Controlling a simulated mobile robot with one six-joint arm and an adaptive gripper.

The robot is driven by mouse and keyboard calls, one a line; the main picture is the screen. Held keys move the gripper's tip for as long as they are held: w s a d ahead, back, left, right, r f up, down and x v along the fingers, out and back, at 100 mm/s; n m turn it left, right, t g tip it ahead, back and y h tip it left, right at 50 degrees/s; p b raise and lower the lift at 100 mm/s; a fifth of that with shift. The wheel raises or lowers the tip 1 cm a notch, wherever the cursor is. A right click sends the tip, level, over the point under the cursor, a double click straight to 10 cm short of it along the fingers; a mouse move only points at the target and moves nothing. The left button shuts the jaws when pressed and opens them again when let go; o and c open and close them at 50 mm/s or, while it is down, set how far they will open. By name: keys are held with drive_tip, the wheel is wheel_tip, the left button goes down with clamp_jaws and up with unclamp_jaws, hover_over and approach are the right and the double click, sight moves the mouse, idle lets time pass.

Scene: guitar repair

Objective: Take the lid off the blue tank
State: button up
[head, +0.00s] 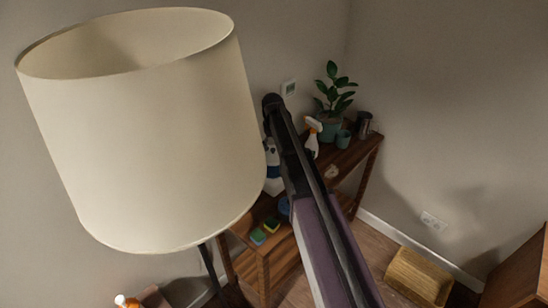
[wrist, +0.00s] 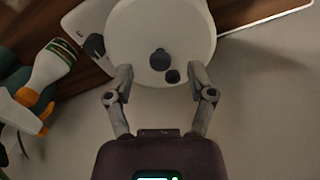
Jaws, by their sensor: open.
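In the wrist view a round, pale white top (wrist: 160,25) with a dark knob (wrist: 161,60) and a smaller dark knob beside it fills the upper middle. It may be the tank's lid; no blue shows on it there. My gripper (wrist: 160,75) is open, with one fingertip at each side of the round top's near edge. I cannot tell whether the fingers touch it. In the head view a white and blue container (head: 272,168) stands on the shelf unit, partly hidden behind my arm. I cannot tell whether it is the blue tank. My gripper is not clear there.
A large lampshade (head: 150,130) fills the head view's left. A wicker basket (head: 418,277) sits on the floor.

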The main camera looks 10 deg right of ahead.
drive_tip(key=shift+f+b, duration=0.75)
drive_tip(key=shift+f, duration=0.25)
clamp_jaws()
